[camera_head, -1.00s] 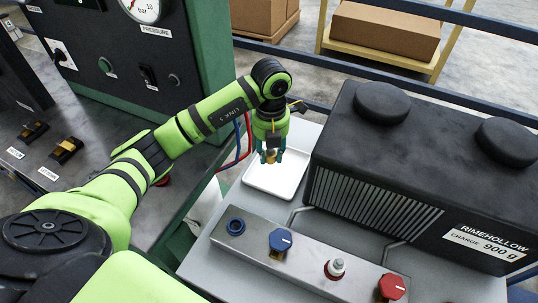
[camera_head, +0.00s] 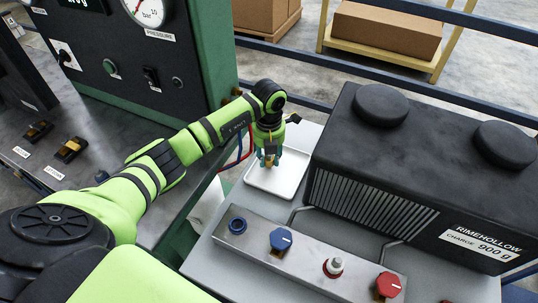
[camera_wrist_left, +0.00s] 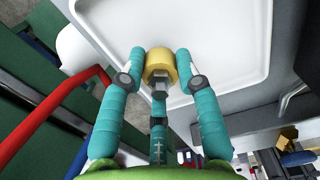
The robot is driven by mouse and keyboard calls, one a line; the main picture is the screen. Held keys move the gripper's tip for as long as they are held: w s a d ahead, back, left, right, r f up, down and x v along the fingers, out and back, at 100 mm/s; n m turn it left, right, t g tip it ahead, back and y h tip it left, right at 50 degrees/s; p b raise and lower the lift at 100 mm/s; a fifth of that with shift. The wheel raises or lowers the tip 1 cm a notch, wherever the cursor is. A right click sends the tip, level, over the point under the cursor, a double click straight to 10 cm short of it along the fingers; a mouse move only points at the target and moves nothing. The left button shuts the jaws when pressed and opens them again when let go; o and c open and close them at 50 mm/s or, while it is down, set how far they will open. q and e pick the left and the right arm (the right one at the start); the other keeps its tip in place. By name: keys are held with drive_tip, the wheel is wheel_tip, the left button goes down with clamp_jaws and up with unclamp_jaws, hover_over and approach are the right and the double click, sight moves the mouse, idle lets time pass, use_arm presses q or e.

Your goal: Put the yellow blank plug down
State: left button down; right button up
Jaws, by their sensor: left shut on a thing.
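My left gripper (camera_head: 269,158) is over the white tray (camera_head: 262,182) on the grey trolley top. In the left wrist view, the teal fingers of my left gripper (camera_wrist_left: 160,72) are shut on the yellow blank plug (camera_wrist_left: 159,62), one finger on each side. The plug also shows between the fingertips in the head view, small and partly hidden (camera_head: 270,160). The white tray (camera_wrist_left: 225,25) lies beyond the plug in the wrist view, with no other thing visible in it. I cannot tell whether the plug touches the tray. My right gripper is not in view.
A black unit labelled RIMEHOLLOW (camera_head: 400,170) stands right of the tray. A dark gauge panel (camera_head: 130,60) stands behind left.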

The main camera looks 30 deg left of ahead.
use_arm(q)
drive_tip(key=c, duration=0.9)
unclamp_jaws()
drive_tip(key=shift+f, duration=0.15)
drive_tip(key=shift+r, duration=0.4)
wheel_tip(320, 180, up, 10)
drive_tip(key=shift+r+b, duration=0.25)
drive_tip(key=shift+b, duration=1)
drive_tip(key=shift+r, duration=0.6)
